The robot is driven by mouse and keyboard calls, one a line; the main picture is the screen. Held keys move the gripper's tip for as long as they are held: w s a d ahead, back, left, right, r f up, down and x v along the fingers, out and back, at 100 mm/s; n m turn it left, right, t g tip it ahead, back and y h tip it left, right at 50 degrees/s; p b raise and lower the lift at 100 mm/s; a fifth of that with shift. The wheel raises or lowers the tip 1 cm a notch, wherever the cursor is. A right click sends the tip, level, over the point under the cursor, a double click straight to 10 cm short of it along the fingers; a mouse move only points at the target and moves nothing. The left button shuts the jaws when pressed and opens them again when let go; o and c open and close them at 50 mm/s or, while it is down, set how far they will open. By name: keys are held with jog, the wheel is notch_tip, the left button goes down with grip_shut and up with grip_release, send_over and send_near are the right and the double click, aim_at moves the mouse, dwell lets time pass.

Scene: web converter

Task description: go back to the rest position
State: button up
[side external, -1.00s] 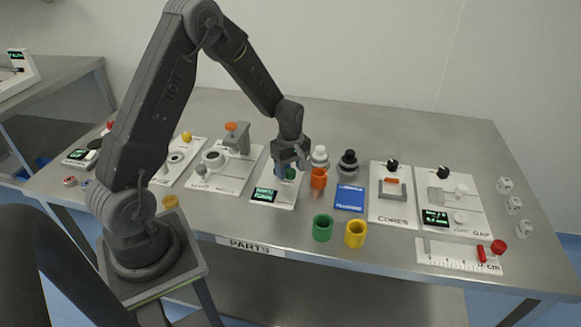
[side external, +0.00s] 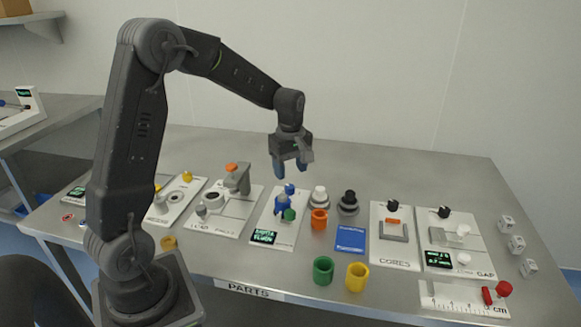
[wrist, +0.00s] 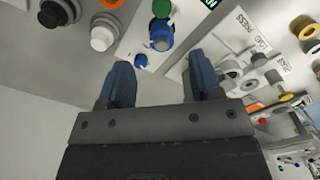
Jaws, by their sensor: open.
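My gripper (side external: 291,168) is raised above the table, its blue-tipped fingers pointing down, open with nothing between them. It hangs above the far end of a white station with blue and green parts (side external: 284,206) and a small green-lit display (side external: 264,237). In the wrist view the two fingers of my gripper (wrist: 162,88) stand wide apart. The blue knob (wrist: 161,37) and the green part (wrist: 162,8) of that station lie beyond the fingertips, apart from them.
White-topped (side external: 320,196) and black-topped (side external: 348,201) round pieces stand right of the station. An orange cup (side external: 319,219), green cup (side external: 323,270) and yellow cup (side external: 357,277) stand nearby. The press station (side external: 237,180) is to the left. The air around my gripper is clear.

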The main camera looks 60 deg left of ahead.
jog(key=s+d+r+m+t, duration=0.2)
jog(key=s+d+r+m, duration=0.3)
jog(key=s+d+m, duration=0.3)
jog(key=s+d+r+m+t, duration=0.3)
jog(key=s+d+r+m, duration=0.3)
jog(key=s+d+m, duration=0.2)
jog(key=s+m, duration=0.2)
jog(key=s, duration=0.2)
jog(key=shift+d+r+t, duration=0.25)
jog(key=shift+r+t, duration=0.05)
dwell(2.0)
